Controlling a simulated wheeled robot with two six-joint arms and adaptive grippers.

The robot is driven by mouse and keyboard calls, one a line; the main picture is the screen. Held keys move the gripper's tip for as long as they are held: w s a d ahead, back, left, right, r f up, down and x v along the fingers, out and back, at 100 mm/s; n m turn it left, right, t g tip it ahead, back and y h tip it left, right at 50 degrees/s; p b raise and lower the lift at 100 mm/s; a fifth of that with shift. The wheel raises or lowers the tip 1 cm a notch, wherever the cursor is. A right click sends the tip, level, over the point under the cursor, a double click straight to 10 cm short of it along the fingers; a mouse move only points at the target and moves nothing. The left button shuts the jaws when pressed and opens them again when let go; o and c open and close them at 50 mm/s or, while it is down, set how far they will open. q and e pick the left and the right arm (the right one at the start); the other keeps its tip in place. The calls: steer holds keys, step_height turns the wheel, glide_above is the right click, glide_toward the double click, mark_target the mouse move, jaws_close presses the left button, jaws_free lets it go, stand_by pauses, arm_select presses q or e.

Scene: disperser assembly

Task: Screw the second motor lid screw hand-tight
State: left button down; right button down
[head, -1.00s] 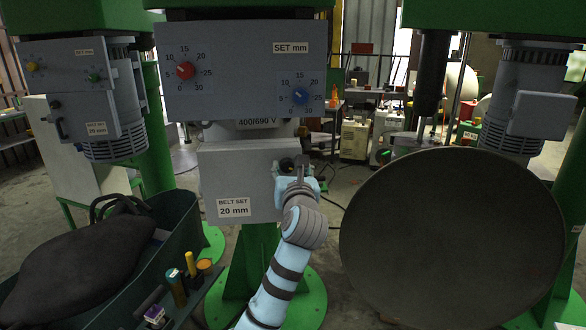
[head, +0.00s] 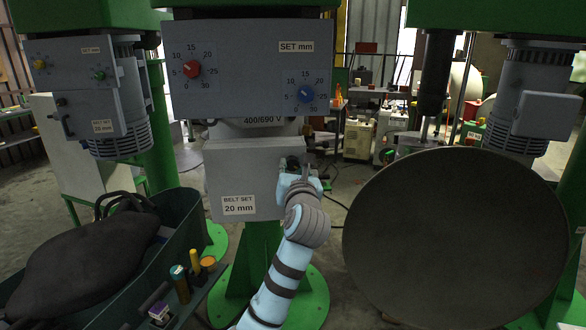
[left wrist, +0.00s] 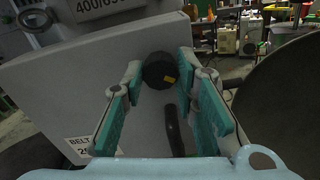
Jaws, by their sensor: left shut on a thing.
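The motor lid (head: 240,180) is the grey box face labelled "BELT SET 20 mm", below the dial panel. A black round screw knob (left wrist: 160,70) with a yellow mark stands at the lid's right edge in the left wrist view. My left gripper (head: 297,168) is at that right edge in the head view. In the left wrist view its teal-padded fingers (left wrist: 160,84) are on both sides of the knob, shut on it. The head view mostly hides the knob behind the fingers. I cannot tell how deep the screw sits. My right gripper is not in view.
A panel (head: 240,95) with a red and a blue dial is above the lid. A dark curved handle-like part (left wrist: 174,130) shows below the knob. A large dark disc (head: 455,235) stands at right. A green bin (head: 185,225) with a black bag (head: 80,260) is at left.

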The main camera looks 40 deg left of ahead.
arm_select(q)
steer(key=m, duration=0.5)
steer(key=shift+m, duration=0.4)
steer(key=m, duration=1.1)
steer(key=shift+m, duration=0.4)
steer(key=m, duration=0.5)
steer(key=shift+f, duration=0.1)
steer(key=shift+m, duration=0.3)
steer(key=c, duration=1.3)
jaws_free()
